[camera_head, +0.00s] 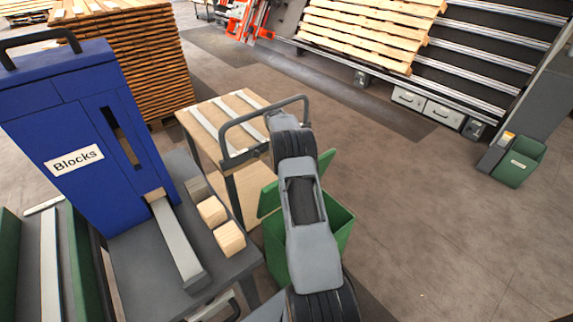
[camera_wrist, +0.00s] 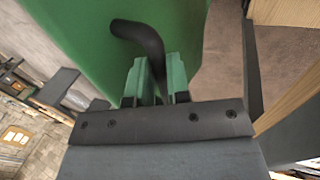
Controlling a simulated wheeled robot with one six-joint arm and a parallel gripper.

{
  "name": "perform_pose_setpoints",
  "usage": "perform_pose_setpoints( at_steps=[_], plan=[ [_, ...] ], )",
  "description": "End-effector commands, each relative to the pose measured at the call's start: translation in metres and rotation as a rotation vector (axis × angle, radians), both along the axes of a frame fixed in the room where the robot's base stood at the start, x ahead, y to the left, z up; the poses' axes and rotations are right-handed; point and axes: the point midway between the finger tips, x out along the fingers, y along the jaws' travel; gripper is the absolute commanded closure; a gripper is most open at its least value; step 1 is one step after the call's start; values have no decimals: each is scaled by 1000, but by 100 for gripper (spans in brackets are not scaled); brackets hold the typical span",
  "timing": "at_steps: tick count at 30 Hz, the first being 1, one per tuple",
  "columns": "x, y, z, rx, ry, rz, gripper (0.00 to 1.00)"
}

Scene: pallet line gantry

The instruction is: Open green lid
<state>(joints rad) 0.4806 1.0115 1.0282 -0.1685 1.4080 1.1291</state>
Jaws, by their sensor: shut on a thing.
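The green lid (camera_wrist: 85,40) fills the upper left of the wrist view, with a curved black handle (camera_wrist: 140,33) on it. My gripper (camera_wrist: 160,80) is shut on the handle, whose lower part passes between the green fingers. In the head view the lid (camera_head: 326,159) shows on both sides of my arm, above the green bin (camera_head: 277,250). It looks tilted up from the bin, with part of the dark inside showing at right. My arm hides the handle, the gripper and the middle of the lid there.
A wooden cart (camera_head: 205,133) with a dark push handle stands close behind the bin. At left is a grey table (camera_head: 140,275) with wooden blocks (camera_head: 229,238) and a blue "Blocks" dispenser (camera_head: 85,130). The floor between is clear.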

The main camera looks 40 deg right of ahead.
Motion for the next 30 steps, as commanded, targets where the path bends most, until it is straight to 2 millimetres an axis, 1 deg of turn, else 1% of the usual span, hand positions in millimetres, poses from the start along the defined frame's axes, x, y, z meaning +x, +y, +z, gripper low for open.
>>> perform_pose_setpoints(
  at_steps=[1, 7, 8, 15, 16, 25, 28, 30],
  plan=[
    [-2, 4, -11, 13, 11, 5, 100],
    [-2, 4, -11, 13, 11, 5, 100],
    [-2, 4, -11, 13, 11, 5, 82],
    [-2, 2, -7, 9, 9, 1, 59],
    [-2, 1, -7, 7, 9, 0, 58],
    [0, 1, -2, 5, 7, 0, 58],
    [4, 1, 8, 4, 5, 2, 58],
    [8, 1, 19, 4, 4, 2, 58]
  ],
)
